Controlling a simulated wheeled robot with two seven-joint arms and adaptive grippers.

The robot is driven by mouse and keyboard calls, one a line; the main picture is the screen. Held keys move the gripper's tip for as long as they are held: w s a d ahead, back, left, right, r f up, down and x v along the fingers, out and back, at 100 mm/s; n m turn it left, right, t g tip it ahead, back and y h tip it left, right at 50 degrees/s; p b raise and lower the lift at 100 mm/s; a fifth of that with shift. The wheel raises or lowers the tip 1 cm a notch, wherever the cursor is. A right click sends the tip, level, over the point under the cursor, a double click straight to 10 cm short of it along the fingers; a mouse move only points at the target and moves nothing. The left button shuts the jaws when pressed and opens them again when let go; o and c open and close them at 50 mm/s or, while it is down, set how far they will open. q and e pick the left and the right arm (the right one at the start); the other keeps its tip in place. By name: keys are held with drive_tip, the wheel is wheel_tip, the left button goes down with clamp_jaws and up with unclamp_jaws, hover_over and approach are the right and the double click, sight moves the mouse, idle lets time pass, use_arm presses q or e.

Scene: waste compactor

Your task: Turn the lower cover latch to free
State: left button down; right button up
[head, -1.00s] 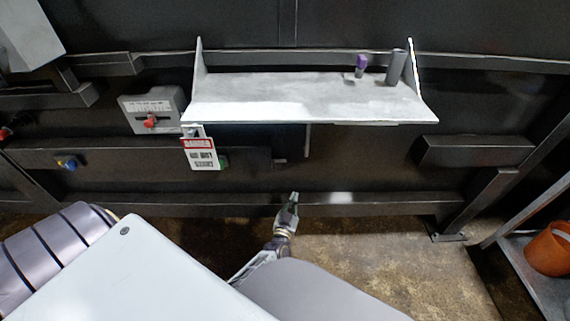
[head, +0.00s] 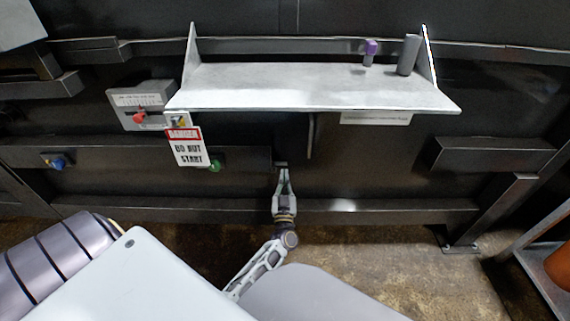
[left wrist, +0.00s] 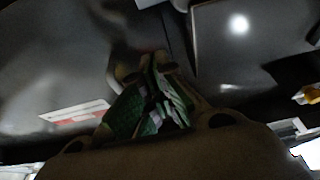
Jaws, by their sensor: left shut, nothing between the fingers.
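A small grey piece (head: 280,163), which looks like the lower cover latch, sits below the shelf at the right end of a dark horizontal panel. Its exact turn is too small to tell. My left gripper (head: 284,172) points up at it from below, fingertips at or just under it; I cannot tell whether they touch. The fingers are shut with nothing between them. In the left wrist view the gripper's green-padded fingers (left wrist: 150,68) come together at the tips, near a dark seam. The latch is not clear there. My right gripper is not in view.
A grey shelf (head: 300,84) overhangs the work spot, holding a purple-topped item (head: 370,50) and a grey cylinder (head: 408,54). A thin vertical bar (head: 311,135) hangs right of the gripper. A "Do not start" tag (head: 188,148) and a red switch (head: 139,117) are left.

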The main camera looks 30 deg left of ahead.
sight(285, 153)
use_arm(q)
drive_tip(key=shift+w+a, duration=0.1)
drive_tip(key=b+x, duration=0.2)
drive_tip(key=x, duration=0.7)
drive_tip(key=shift+w+r, duration=0.1)
drive_tip(key=shift+w, duration=0.05)
drive_tip(key=shift+w+a+b, duration=0.15)
drive_tip(key=shift+w+b, duration=0.05)
drive_tip(key=shift+b, duration=0.2)
drive_tip(key=shift+f, duration=0.5)
drive_tip(key=shift+f+b, duration=1)
drive_tip(key=shift+f, duration=0.4)
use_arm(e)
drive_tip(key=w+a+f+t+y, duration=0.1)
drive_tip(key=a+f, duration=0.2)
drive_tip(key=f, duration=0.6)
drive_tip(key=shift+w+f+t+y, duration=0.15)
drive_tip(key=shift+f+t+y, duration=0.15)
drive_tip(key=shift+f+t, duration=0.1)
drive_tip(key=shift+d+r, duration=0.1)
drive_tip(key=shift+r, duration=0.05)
